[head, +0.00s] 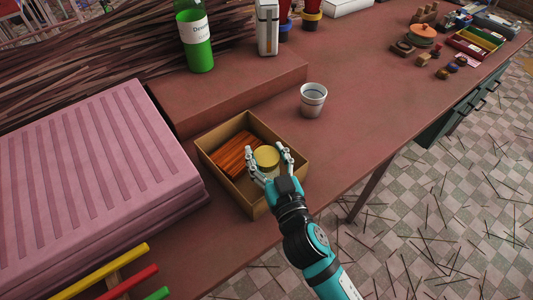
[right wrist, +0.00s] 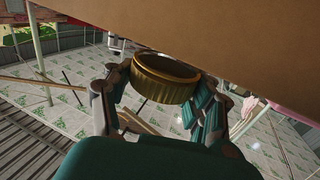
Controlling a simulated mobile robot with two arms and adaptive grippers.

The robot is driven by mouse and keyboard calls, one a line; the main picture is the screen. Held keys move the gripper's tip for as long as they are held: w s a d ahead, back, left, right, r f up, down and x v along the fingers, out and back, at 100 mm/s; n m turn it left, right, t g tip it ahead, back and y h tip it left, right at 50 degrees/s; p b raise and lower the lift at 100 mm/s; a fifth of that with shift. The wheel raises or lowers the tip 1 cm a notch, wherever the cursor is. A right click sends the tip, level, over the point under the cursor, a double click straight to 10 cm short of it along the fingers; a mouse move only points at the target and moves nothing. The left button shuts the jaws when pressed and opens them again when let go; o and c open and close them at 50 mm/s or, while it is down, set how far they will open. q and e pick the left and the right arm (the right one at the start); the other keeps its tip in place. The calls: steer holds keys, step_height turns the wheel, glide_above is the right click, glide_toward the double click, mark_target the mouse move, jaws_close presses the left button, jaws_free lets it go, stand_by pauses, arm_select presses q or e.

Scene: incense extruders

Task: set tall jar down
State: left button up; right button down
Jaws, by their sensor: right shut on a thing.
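The tall jar (head: 266,157) has a yellow-gold lid and a pale body. It is between the two fingers of my right gripper (head: 269,163), which is shut on it. In the head view the jar appears over the near right part of an open cardboard box (head: 211,161). Its base is hidden, so I cannot tell whether it touches the box floor. In the right wrist view the gold lid (right wrist: 165,79) shows between the fingers (right wrist: 160,110). My left gripper is not in view.
Orange-brown sticks (head: 236,154) lie in the box's left part. A pink ridged stack (head: 90,175) stands left of the box. A metal cup (head: 313,100) stands behind and right. A green bottle (head: 196,40) stands on the raised ledge (head: 240,85). Table space right of the box is clear.

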steer(key=shift+f+b, duration=0.3)
steer(key=shift+f, duration=0.15)
steer(key=shift+c, duration=2)
jaws_free()
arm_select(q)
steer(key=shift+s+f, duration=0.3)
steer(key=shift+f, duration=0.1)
arm_select(e)
steer(key=shift+r, duration=0.1)
steer(key=shift+r+p, duration=0.85)
steer(key=shift+r, duration=0.05)
steer(key=shift+s+d+f+b, duration=0.2)
steer(key=shift+s+f+b, duration=0.35)
steer(key=shift+s, duration=0.1)
arm_select(q)
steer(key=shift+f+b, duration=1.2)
steer(key=shift+b, duration=0.25)
arm_select(e)
steer(key=v, duration=1)
steer(key=shift+s+r, duration=0.25)
steer(key=shift+s, duration=0.05)
